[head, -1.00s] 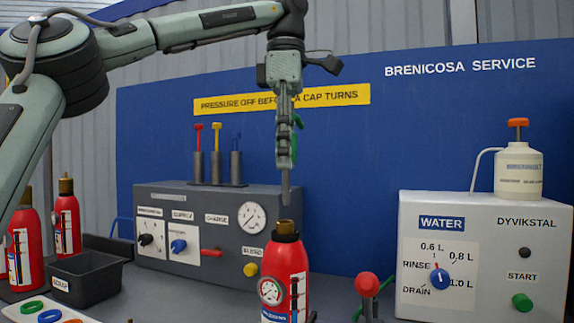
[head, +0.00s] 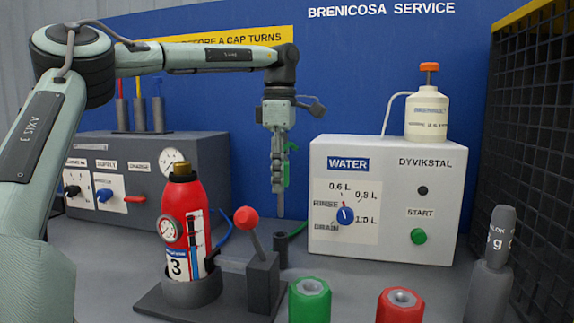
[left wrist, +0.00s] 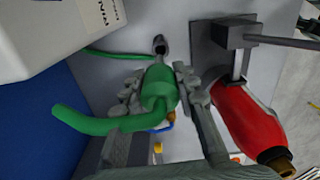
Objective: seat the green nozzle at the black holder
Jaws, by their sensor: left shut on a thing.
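The green nozzle (head: 287,166) is held in my left gripper (head: 279,190), which points straight down in front of the blue panel. In the left wrist view the green nozzle (left wrist: 160,88) lies between both fingers of the left gripper (left wrist: 157,84), with its curved green hose trailing left. The black holder (head: 281,251), a small dark upright cup, stands on the bench below the gripper, with a clear gap between them. In the left wrist view the holder (left wrist: 159,46) shows just beyond the nozzle's end. My right gripper is out of view.
A red extinguisher (head: 183,215) stands in a dark stand left of the holder, beside a red-knobbed lever (head: 246,217). A white WATER box (head: 385,165) is close on the right. Green (head: 310,300) and red (head: 400,303) cylinders and a grey one (head: 490,275) stand in front.

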